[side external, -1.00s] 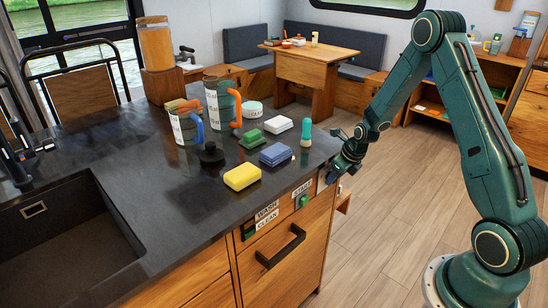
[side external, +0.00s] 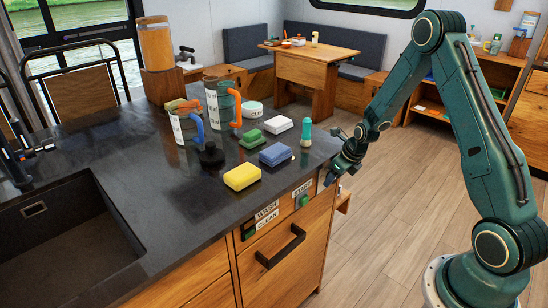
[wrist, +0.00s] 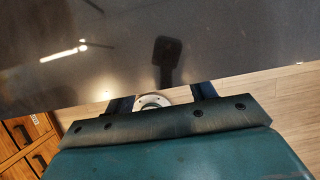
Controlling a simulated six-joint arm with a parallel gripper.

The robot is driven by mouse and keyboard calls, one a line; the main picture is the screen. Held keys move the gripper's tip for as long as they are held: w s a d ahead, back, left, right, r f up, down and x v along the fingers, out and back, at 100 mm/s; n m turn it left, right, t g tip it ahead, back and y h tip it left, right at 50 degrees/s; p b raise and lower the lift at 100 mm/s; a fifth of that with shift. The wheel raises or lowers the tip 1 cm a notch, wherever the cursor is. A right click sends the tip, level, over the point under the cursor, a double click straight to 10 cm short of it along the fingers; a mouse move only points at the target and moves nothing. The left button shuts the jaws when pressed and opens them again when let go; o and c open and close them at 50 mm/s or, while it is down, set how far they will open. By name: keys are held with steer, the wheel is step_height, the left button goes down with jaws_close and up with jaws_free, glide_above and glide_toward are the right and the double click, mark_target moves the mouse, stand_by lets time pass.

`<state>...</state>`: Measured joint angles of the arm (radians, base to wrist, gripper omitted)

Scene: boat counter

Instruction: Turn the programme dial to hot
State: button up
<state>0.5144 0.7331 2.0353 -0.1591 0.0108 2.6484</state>
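My gripper (side external: 332,176) is at the right end of the wooden front panel, just below the counter's corner. In the wrist view its two dark fingers (wrist: 162,100) are apart. A pale round disc with a dark rim (wrist: 153,100) shows between them, likely the programme dial, with a visible gap to the right finger. In the side view the gripper covers that part of the panel, so the dial and its setting cannot be read. The panel carries a START label (side external: 302,188) and WASH and CLEAN labels (side external: 267,215).
A green switch (side external: 303,201) and another green control (side external: 248,233) sit on the panel, above a black drawer handle (side external: 281,247). The dark counter (side external: 140,205) overhangs close above my gripper. A yellow sponge (side external: 242,177) and a teal bottle (side external: 306,133) stand on it.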

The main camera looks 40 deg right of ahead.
steer(key=shift+r, duration=0.1)
stand_by(0.3)
steer(key=v, duration=1.3)
steer(key=shift+r, duration=0.25)
steer(key=shift+s, duration=0.1)
